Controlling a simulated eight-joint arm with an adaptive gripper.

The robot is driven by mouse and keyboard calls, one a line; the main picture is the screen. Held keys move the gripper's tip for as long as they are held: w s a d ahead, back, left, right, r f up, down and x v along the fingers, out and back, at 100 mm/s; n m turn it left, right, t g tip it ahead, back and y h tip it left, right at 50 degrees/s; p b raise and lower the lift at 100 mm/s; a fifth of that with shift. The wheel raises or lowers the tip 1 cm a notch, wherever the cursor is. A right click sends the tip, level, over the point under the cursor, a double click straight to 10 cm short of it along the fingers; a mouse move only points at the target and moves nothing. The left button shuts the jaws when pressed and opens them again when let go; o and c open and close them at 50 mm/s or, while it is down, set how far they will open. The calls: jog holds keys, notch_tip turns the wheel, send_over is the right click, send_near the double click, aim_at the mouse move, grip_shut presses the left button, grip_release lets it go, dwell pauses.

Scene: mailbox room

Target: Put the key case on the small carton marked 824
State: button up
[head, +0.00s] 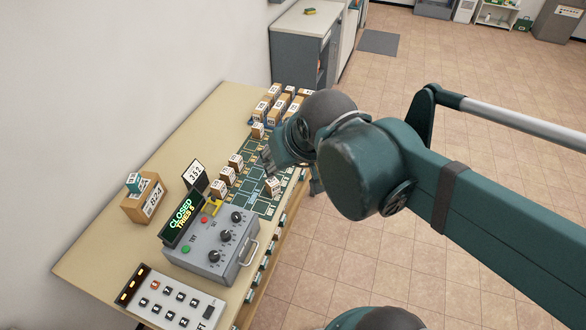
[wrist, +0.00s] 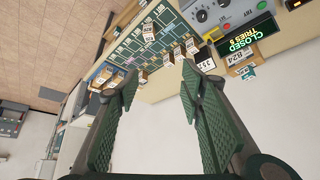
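The small carton marked 824 (head: 154,201) stands at the left of the table; it also shows at the right in the wrist view (wrist: 237,58). A small teal case with a white label (head: 133,182) sits on top of it. It looks like the key case, but its label is too small to read. It shows at the carton's end in the wrist view (wrist: 247,73). My gripper (head: 267,158) is above the green marked board, well to the right of the carton. In the wrist view its fingers (wrist: 160,72) are wide apart with nothing between them.
A keypad (head: 172,302) is at the front. Several small numbered boxes (head: 272,104) stand on the board. The table's left back strip (head: 205,125) is clear.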

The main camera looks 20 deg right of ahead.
jog(key=s, duration=0.1)
jog(key=s+d+f, duration=0.1)
jog(key=shift+s+d+f, duration=0.15)
jog(key=shift+s, duration=0.15)
notch_tip(320, 180, down, 11)
jog(key=b, duration=1)
jog(key=shift+r+b, duration=0.2)
jog(key=shift+b, duration=0.15)
dwell(0.7)
